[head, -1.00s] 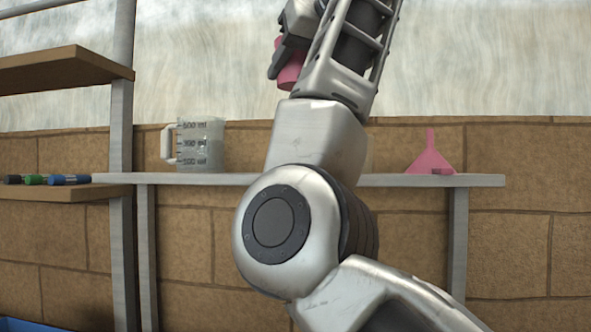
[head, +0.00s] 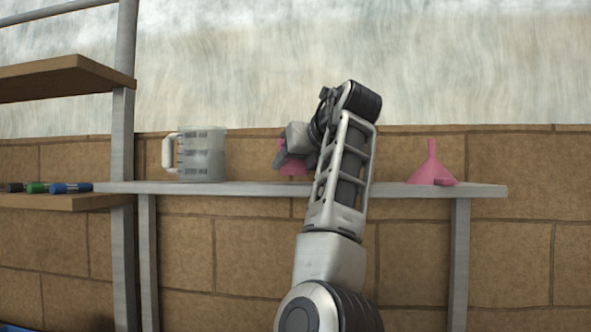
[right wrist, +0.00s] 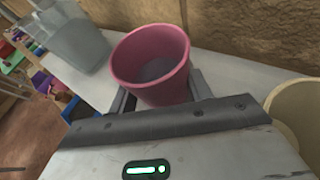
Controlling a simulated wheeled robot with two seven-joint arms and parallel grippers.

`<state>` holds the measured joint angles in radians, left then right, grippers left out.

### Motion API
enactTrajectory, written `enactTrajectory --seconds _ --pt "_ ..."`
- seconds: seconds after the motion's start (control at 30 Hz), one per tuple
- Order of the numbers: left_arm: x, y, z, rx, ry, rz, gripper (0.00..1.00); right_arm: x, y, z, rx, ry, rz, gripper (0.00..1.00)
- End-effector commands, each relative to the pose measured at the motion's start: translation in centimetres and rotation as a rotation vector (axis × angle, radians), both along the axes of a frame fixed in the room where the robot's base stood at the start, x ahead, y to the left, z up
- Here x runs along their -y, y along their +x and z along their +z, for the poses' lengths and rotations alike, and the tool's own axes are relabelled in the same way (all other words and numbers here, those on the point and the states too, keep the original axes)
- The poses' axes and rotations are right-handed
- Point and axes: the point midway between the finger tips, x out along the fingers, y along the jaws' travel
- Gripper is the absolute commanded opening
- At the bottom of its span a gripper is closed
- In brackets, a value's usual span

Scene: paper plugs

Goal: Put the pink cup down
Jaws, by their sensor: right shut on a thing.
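The pink cup (head: 293,169) is just above or on the grey shelf (head: 250,188), mostly hidden by my right gripper (head: 284,158) in the head view. In the right wrist view the pink cup (right wrist: 151,62) is upright with its open top facing the camera, between the fingers of my right gripper (right wrist: 160,98). The gripper is shut on it. I cannot tell whether the cup's base touches the shelf. My left gripper is not in view.
A clear measuring jug (head: 202,155) stands left of the cup. A pink funnel (head: 432,168) stands at the shelf's right. A cream container (right wrist: 297,115) is close by in the right wrist view. Marker pens (head: 70,188) lie on a wooden shelf at the left.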

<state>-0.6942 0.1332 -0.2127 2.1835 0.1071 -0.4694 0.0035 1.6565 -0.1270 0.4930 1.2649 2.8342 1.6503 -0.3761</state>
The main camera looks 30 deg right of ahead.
Motion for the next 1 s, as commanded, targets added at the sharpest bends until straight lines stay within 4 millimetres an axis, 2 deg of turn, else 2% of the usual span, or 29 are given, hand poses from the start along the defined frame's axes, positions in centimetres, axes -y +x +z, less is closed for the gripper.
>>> enactTrajectory --seconds 0.1,0.5,0.53,0.6,0.93,1.0 --pt "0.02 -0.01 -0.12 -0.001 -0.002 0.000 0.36 -0.02 -0.01 -1.27 0.001 0.000 -0.001 0.27" --pt "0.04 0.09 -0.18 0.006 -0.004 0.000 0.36 -0.10 -0.05 -1.78 0.002 -0.001 0.001 0.27" --pt "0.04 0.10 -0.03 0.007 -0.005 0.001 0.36 -0.09 -0.05 -1.68 0.002 -0.001 0.001 0.55" --pt "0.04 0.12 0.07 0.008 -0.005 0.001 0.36 -0.09 -0.05 -1.62 0.001 -0.001 0.001 0.71" --pt "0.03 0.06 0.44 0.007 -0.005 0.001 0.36 -0.05 -0.05 -1.17 0.001 0.000 0.000 0.71" --pt "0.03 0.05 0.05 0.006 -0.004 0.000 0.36 -0.06 -0.55 -1.09 0.003 0.000 0.001 0.71"
